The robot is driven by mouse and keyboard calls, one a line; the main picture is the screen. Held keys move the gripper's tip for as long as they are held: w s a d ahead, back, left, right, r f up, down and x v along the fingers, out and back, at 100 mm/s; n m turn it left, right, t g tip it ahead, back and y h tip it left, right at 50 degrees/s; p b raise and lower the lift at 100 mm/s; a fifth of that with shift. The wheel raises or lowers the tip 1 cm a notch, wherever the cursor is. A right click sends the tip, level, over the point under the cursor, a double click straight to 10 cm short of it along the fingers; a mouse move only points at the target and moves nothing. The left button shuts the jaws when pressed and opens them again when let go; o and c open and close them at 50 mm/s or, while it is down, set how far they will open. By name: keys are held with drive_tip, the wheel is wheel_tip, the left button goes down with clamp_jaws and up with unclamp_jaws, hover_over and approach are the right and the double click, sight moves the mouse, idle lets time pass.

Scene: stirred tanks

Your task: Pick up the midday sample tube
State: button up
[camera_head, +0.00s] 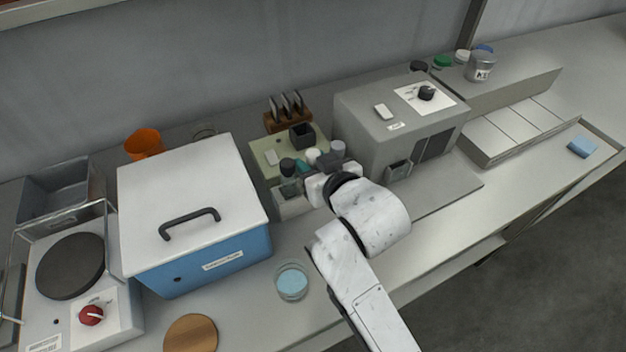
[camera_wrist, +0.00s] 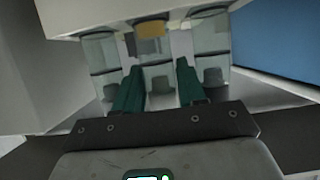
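In the wrist view, several clear sample tubes stand side by side in a white rack (camera_wrist: 75,14): one on the left (camera_wrist: 100,52), one in the middle (camera_wrist: 156,70) and one on the right (camera_wrist: 212,40). A yellow-brown patch shows by the middle one. No readable label tells which is the midday tube. My gripper's two green fingers (camera_wrist: 160,82) are apart, with the middle tube showing in the gap; contact is not visible. In the head view, my gripper is largely hidden behind my wrist, beside the rack (camera_head: 292,208) and a dark-capped tube (camera_head: 289,169).
A blue box with a white lid (camera_head: 190,195) stands left of the rack. A grey machine (camera_head: 365,120) stands close on the right. A dish of blue material (camera_head: 291,282) and a wooden disc (camera_head: 190,334) lie in front.

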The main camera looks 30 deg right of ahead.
clamp_jaws()
idle(0.4)
